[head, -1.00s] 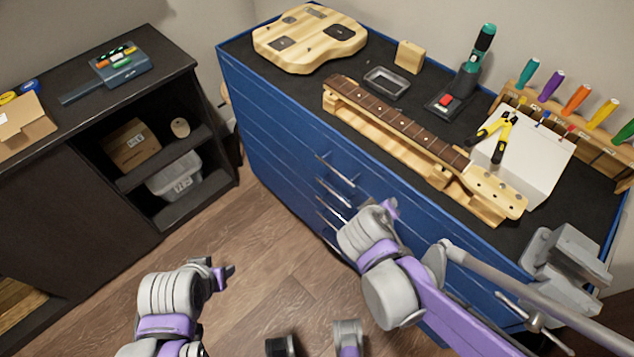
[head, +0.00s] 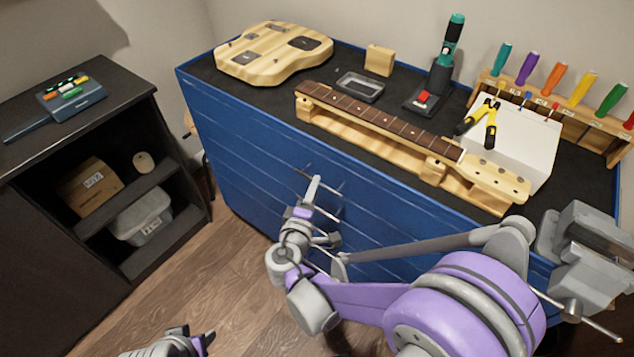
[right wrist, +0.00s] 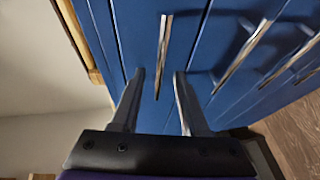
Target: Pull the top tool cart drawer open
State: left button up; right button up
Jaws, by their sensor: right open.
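The blue tool cart (head: 235,140) has a front of stacked drawers with thin metal bar handles, all looking shut. The top drawer handle (head: 331,182) shows just beside my right gripper (head: 314,187) in the head view. In the right wrist view the top handle (right wrist: 164,50) lies in line with the gap between the open fingers (right wrist: 158,85), its near end between them. I cannot tell whether the fingers touch the drawer front. My left gripper (head: 202,342) is low at the bottom edge of the head view, mostly cut off.
On the cart top are a guitar body (head: 275,52), a neck on a wooden support (head: 400,130), pliers (head: 482,122), a screwdriver rack (head: 560,110) and a vise (head: 590,250). A dark shelf unit (head: 100,120) stands at left. Wood floor (head: 225,270) lies between.

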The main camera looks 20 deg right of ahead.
jog(key=shift+x, duration=1.85)
grip_shut()
